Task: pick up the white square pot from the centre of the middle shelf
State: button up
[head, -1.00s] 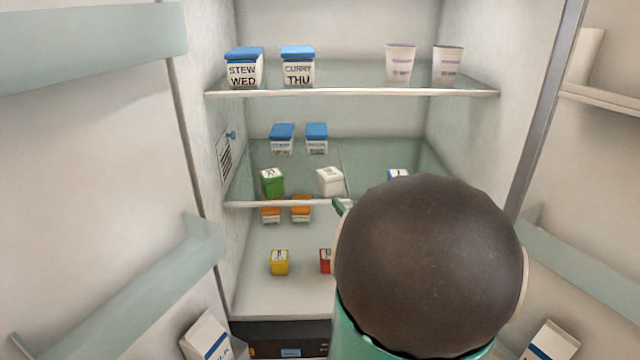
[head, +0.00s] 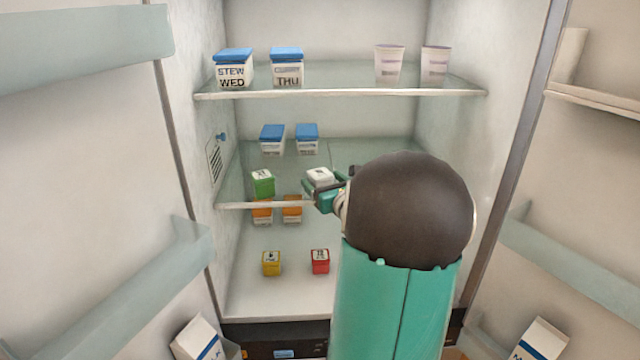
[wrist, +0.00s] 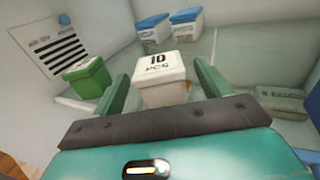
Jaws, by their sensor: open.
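The white square pot (head: 320,177) stands on the middle shelf (head: 385,152), partly hidden behind my gripper in the head view. In the wrist view the white pot (wrist: 160,77) shows black lettering on its lid and lies between the tips of my gripper's two green fingers. My gripper (head: 326,188) is open at the front of the middle shelf, its fingers on either side of the pot. I cannot tell whether the fingers touch it.
A green pot (head: 263,184) stands close to the left of the white pot. Two blue-lidded tubs (head: 272,140) stand behind on the same shelf. The top shelf (head: 340,93) is above. Yellow (head: 271,263) and red (head: 320,261) pots stand below.

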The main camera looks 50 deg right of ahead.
jog(key=shift+x, duration=1.2)
jog(key=shift+s, duration=0.1)
jog(key=c, duration=1.1)
jog(key=shift+c, duration=0.3)
jog(key=shift+r, duration=0.1)
